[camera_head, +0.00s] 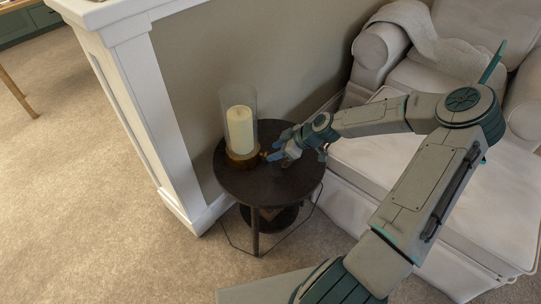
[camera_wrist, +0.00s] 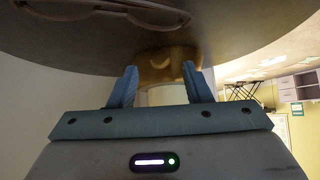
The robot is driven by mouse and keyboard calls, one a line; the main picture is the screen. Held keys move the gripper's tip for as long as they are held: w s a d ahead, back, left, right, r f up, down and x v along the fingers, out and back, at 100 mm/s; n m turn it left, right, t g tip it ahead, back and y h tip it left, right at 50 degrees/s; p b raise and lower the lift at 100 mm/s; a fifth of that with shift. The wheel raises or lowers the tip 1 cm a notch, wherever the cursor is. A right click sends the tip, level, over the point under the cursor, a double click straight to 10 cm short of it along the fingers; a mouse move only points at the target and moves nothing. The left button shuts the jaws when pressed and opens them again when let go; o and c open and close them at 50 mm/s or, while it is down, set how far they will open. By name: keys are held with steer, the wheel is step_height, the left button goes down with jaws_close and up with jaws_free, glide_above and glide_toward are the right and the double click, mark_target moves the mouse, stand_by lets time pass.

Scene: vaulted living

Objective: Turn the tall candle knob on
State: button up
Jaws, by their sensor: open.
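The tall candle (camera_head: 240,131) is cream, inside a clear glass cylinder on a round brass base (camera_head: 240,162). It stands upright on the dark round side table (camera_head: 272,185). A small brass knob (camera_head: 264,154) sticks out on the right side of the base. My gripper (camera_head: 273,153) is just right of the knob, low over the table. In the wrist view, which looks upside down, the fingers (camera_wrist: 160,75) are apart, with the brass base (camera_wrist: 168,57) showing between and beyond them. The knob's contact with the fingers cannot be made out.
A pair of glasses (camera_wrist: 130,10) lies on the table in the wrist view. A pale armchair (camera_head: 465,170) stands right of the table, under my arm. A white-trimmed half wall (camera_head: 150,110) stands close on the left. Open carpet (camera_head: 80,200) lies further left.

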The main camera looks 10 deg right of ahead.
mark_target(264, 155)
steer(key=shift+x, duration=1.55)
jaws_close()
steer(key=shift+w+r, duration=0.1)
steer(key=shift+w+d+m+g+y+p, duration=0.1)
steer(key=shift+w+m+g+y+p, duration=0.1)
steer(key=shift+m+g+y+p, duration=0.4)
steer(key=shift+w+d+f+m+g+y+p, duration=0.1)
steer(key=shift+m+g+y+p, duration=0.3)
steer(key=shift+g, duration=0.6)
steer(key=shift+w+d+f+m+g+y+p, duration=0.15)
steer(key=shift+m+g+y, duration=0.15)
steer(key=shift+m+g, duration=0.5)
steer(key=shift+a, duration=0.1)
